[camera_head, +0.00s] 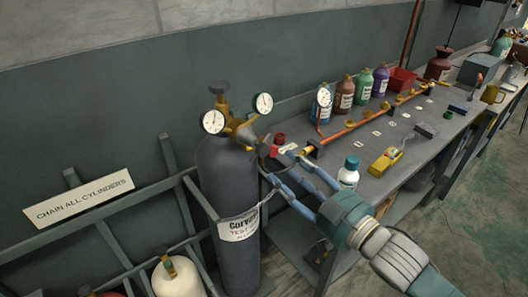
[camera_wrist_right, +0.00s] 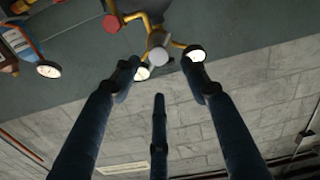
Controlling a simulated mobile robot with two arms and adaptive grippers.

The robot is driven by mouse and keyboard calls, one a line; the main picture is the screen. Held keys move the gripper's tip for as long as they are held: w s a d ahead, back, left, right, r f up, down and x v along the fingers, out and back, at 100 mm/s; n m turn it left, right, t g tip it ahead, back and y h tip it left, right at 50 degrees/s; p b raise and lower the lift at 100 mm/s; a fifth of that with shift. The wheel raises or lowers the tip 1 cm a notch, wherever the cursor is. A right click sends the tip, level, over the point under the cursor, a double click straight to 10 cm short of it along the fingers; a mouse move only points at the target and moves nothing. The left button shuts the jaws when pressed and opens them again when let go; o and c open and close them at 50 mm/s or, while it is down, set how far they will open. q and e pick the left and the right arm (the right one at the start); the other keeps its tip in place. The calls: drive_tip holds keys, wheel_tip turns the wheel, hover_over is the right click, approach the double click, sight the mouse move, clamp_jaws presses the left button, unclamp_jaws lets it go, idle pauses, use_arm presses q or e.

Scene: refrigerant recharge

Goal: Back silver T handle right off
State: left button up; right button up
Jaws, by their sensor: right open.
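A brass regulator (camera_head: 240,131) with two white gauges sits on top of a tall dark cylinder (camera_head: 230,185). In the wrist view the regulator (camera_wrist_right: 157,38) shows a pale silver round part (camera_wrist_right: 158,57) facing the camera; it may be the T handle seen end-on, but its crossbar is not clear. My right gripper (camera_head: 276,166) reaches in from the lower right with its fingers spread toward the regulator's front. In the wrist view the silver part lies beyond and between the open fingertips (camera_wrist_right: 160,80); no contact can be made out. My left gripper is out of view.
A workbench (camera_head: 400,160) on the right holds a copper manifold pipe (camera_head: 365,130), several coloured bottles, a white bottle (camera_head: 349,172) and a yellow meter (camera_head: 385,161). A grey rack rail with a chain sign (camera_head: 80,199) stands left of the cylinder. A cream cylinder (camera_head: 176,278) is below.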

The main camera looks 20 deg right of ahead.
sight(265, 151)
drive_tip(key=p+x, duration=0.2)
drive_tip(key=x, duration=0.7)
drive_tip(key=shift+w, duration=0.4)
drive_tip(key=shift+w+a+f+p, duration=0.15)
drive_tip(key=shift+w+p, duration=0.15)
drive_tip(key=shift+w, duration=0.05)
clamp_jaws()
